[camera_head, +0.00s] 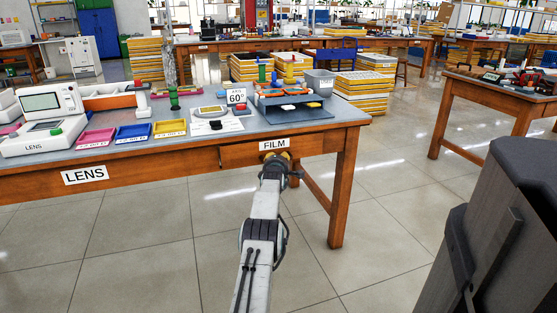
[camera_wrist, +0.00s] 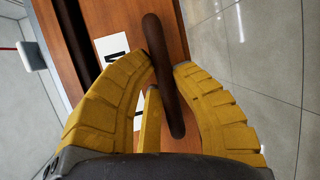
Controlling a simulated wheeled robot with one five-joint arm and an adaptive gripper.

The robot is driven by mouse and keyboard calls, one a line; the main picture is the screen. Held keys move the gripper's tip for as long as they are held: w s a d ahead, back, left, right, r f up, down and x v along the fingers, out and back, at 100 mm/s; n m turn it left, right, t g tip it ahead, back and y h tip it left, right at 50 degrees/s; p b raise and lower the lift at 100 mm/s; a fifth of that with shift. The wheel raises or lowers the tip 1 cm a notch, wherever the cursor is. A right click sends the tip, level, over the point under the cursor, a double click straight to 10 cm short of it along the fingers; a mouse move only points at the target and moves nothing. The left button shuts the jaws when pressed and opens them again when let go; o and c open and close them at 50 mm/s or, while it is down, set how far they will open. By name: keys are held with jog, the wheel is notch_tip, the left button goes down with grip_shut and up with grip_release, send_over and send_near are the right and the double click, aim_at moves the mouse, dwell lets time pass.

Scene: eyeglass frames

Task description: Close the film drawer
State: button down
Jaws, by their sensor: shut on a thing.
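The film drawer (camera_head: 240,154) is in the front of the blue-topped wooden table and carries a white FILM label (camera_head: 274,144). Its front appears to stand slightly proud of the table, but how far is hard to tell. In the wrist view the wooden drawer front (camera_wrist: 112,16) and part of the label (camera_wrist: 113,46) show. A dark brown bar handle (camera_wrist: 154,38) runs between the yellow fingers. My gripper (camera_head: 275,157) is at the drawer front just below the label, its fingers shut around the handle, also seen in the wrist view (camera_wrist: 163,68).
A LENS label (camera_head: 85,175) marks the table front to the left. The tabletop (camera_head: 335,110) holds a white machine (camera_head: 45,118), coloured trays and a 60° sign (camera_head: 236,97). A table leg (camera_head: 342,200) stands right of my arm. The tiled floor in front is clear.

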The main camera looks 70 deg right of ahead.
jog(key=shift+w+d+f, duration=0.15)
jog(key=shift+w+d, duration=0.05)
jog(key=shift+w, duration=0.15)
jog(key=c, duration=1.3)
grip_release()
jog(key=shift+o, duration=1.4)
jog(key=shift+s, duration=0.1)
jog(key=shift+s+a+r, duration=0.1)
jog(key=shift+a+r, duration=0.1)
jog(key=shift+a, duration=0.05)
jog(key=v, duration=1.1)
jog(key=shift+a, duration=0.25)
